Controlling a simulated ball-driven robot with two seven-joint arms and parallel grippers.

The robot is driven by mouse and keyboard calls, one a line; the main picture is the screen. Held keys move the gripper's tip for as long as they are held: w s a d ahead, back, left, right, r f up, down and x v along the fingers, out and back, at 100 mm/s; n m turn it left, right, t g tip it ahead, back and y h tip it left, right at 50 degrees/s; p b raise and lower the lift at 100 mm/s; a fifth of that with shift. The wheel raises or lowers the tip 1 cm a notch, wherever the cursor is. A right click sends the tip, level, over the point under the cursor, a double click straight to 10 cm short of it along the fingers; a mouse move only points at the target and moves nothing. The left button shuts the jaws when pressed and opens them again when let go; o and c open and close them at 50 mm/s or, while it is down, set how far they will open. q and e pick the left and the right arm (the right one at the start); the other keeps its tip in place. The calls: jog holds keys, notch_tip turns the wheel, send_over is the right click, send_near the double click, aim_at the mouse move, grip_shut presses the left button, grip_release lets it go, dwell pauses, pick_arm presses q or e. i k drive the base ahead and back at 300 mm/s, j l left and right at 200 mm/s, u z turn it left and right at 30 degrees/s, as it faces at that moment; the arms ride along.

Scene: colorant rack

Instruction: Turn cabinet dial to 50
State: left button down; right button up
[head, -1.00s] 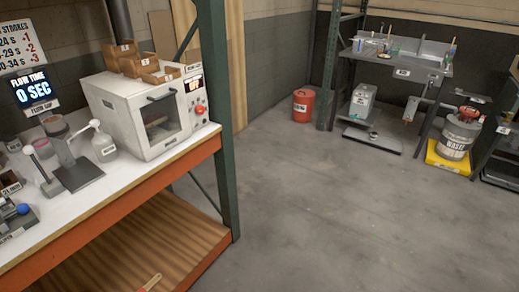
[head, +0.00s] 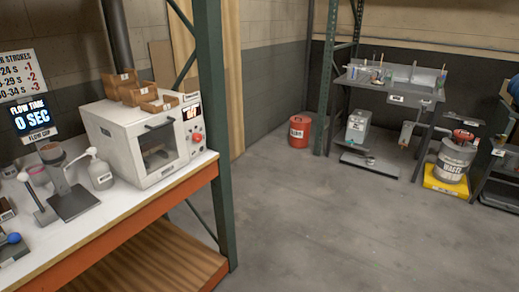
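The cabinet (head: 133,142) is a white box oven with a dark-handled glass door, standing on the white bench at the left. On the right of its front is a small display (head: 192,112) with red characters, too small to read for certain. Below it sits a red dial (head: 196,138); its setting cannot be read. Neither of my grippers shows in the head view.
Wooden trays (head: 138,91) sit on top of the cabinet. A green rack post (head: 213,130) rises just right of the cabinet. Open floor (head: 330,215) lies to the right.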

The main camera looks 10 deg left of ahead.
aim_at(196, 137)
jog(key=u, duration=1.25)
jog(key=i+l, duration=0.25)
jog(key=l, duration=0.15)
jog(key=i+l, duration=0.25)
jog(key=l, duration=0.2)
jog(key=i+l, duration=0.25)
jog(key=l, duration=0.15)
